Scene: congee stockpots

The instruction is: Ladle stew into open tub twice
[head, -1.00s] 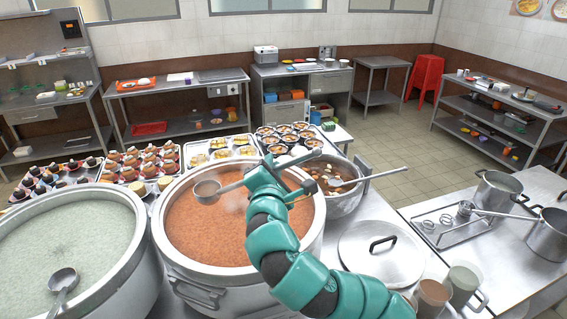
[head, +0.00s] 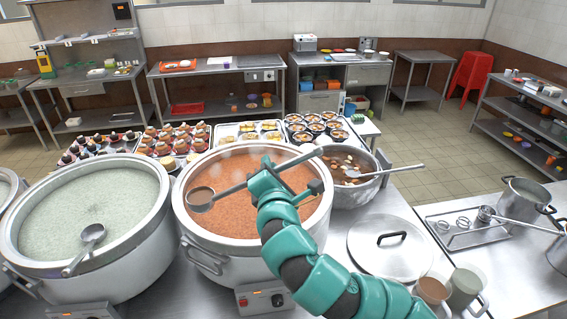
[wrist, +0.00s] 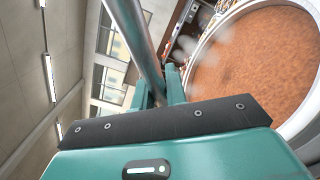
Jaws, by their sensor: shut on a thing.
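My gripper (head: 272,184) is shut on the handle of a steel ladle (head: 230,188). The ladle's bowl (head: 200,196) hangs over the left part of the big pot of orange-red stew (head: 240,218), near its rim; the inside looks brownish, and I cannot tell how full it is. In the wrist view the handle (wrist: 137,40) runs up from between my fingers (wrist: 160,92), with the stew surface (wrist: 250,65) at right. Two small containers stand at the lower right: a brownish one (head: 433,291) and a grey-green mug (head: 466,287). I cannot tell which is the open tub.
A pot of pale green congee (head: 95,210) with a ladle resting in it stands left. A third pot (head: 350,195) with chunky contents and a ladle stands right of the stew. A flat lid (head: 390,248) lies on the counter. Trays of filled bowls (head: 320,128) sit behind.

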